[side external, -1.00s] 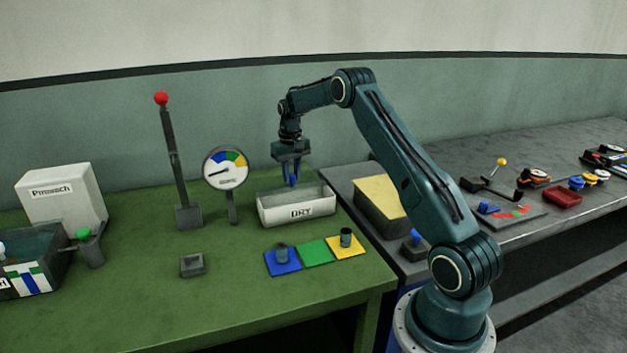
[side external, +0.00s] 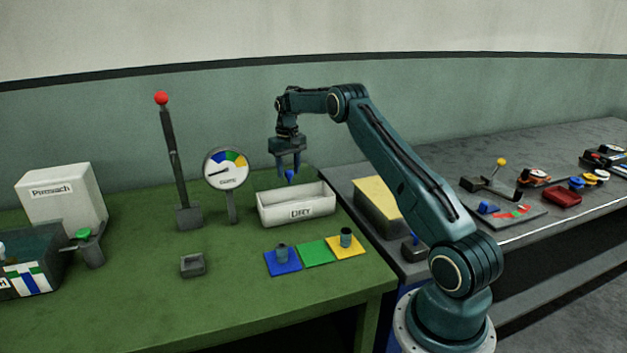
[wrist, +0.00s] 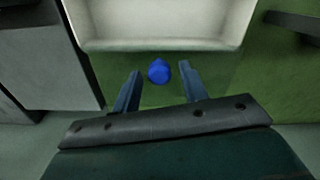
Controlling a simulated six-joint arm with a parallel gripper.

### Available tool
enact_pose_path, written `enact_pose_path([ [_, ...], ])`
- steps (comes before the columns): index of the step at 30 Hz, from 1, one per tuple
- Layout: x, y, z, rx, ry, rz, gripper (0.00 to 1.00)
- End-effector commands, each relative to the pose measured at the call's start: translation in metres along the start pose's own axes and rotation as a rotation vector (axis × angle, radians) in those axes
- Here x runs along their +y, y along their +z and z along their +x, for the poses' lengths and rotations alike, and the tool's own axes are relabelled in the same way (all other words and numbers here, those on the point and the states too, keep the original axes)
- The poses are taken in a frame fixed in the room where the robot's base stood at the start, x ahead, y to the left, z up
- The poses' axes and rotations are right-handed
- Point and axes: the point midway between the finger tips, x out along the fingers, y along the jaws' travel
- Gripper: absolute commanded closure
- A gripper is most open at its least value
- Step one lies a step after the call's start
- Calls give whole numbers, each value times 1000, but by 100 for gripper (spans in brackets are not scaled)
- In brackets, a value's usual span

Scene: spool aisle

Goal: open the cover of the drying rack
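The drying rack is a white open-topped bin marked DRY (side external: 298,211) on the green table. Its pale inside shows from above, and I see no cover lying across it. A blue knob (side external: 291,178) is at the bin's back edge. In the wrist view the knob (wrist: 159,71) sits between my fingertips, with a gap on each side. My gripper (side external: 290,167) points down just above and around the knob, fingers spread and holding nothing. The bin's near wall and rim also show in the wrist view (wrist: 160,45). What the knob is fixed to is hidden.
A dial gauge (side external: 227,170) and a tall red-tipped lever (side external: 171,155) stand left of the bin. Blue, green and yellow pads (side external: 316,253) with small cylinders lie in front. A yellow-topped box (side external: 382,200) is on the right.

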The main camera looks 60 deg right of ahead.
Motion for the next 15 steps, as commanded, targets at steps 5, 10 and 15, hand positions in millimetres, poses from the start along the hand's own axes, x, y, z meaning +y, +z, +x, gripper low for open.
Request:
enact_pose_path([
  [5, 0, 1, 1, -3, 0, 1, 53],
  [10, 0, 1, 0, -4, 0, 2, 53],
  [15, 0, 0, -7, -2, 0, 2, 53],
])
